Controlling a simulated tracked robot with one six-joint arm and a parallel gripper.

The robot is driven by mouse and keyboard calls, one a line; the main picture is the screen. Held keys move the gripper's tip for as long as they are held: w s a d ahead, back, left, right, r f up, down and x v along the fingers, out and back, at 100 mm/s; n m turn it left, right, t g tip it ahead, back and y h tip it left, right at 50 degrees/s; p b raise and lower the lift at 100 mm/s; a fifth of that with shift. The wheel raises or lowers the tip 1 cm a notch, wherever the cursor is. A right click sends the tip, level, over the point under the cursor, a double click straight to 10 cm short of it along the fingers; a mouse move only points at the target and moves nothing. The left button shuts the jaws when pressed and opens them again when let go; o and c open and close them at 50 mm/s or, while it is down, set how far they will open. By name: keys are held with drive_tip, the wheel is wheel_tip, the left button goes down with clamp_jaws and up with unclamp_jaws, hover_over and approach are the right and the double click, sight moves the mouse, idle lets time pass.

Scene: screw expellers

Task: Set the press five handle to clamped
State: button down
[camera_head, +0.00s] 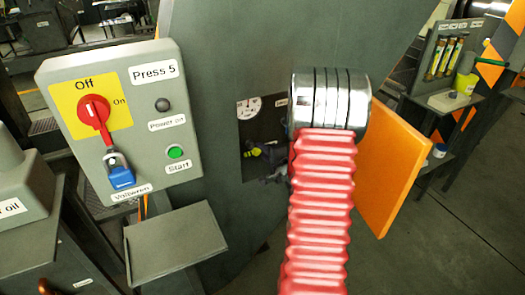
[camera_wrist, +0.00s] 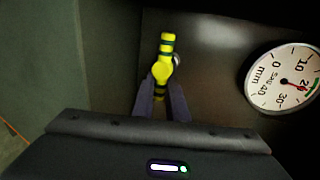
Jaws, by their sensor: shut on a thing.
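The press five handle (camera_head: 253,148) is a small yellow piece with dark green bands in a dark recess of the press housing. In the wrist view the handle (camera_wrist: 166,44) points up the picture. My gripper (camera_wrist: 162,88) is shut on its lower part, with one dark finger on each side. My gripper (camera_head: 268,158) is mostly hidden in the head view by my red bellows arm. The part of the handle between and below the fingers, with its pivot, is hidden, so I cannot tell its setting.
A round "SAG mm" gauge (camera_wrist: 284,79) sits right of the handle in the wrist view. The grey Press 5 control box (camera_head: 120,125) has a red switch (camera_head: 95,112) and a blue padlock (camera_head: 119,172). An orange panel (camera_head: 385,165) stands open at the right.

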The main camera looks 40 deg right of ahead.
drive_tip(key=shift+s+d+f, duration=0.15)
drive_tip(key=shift+s+f, duration=0.05)
drive_tip(key=c, duration=2.1)
unclamp_jaws()
drive_tip(key=o, duration=0.4)
drive_tip(key=shift+w+r, duration=0.1)
drive_tip(key=shift+c, duration=0.2)
drive_tip(key=v, duration=1.3)
drive_tip(key=shift+s, duration=0.35)
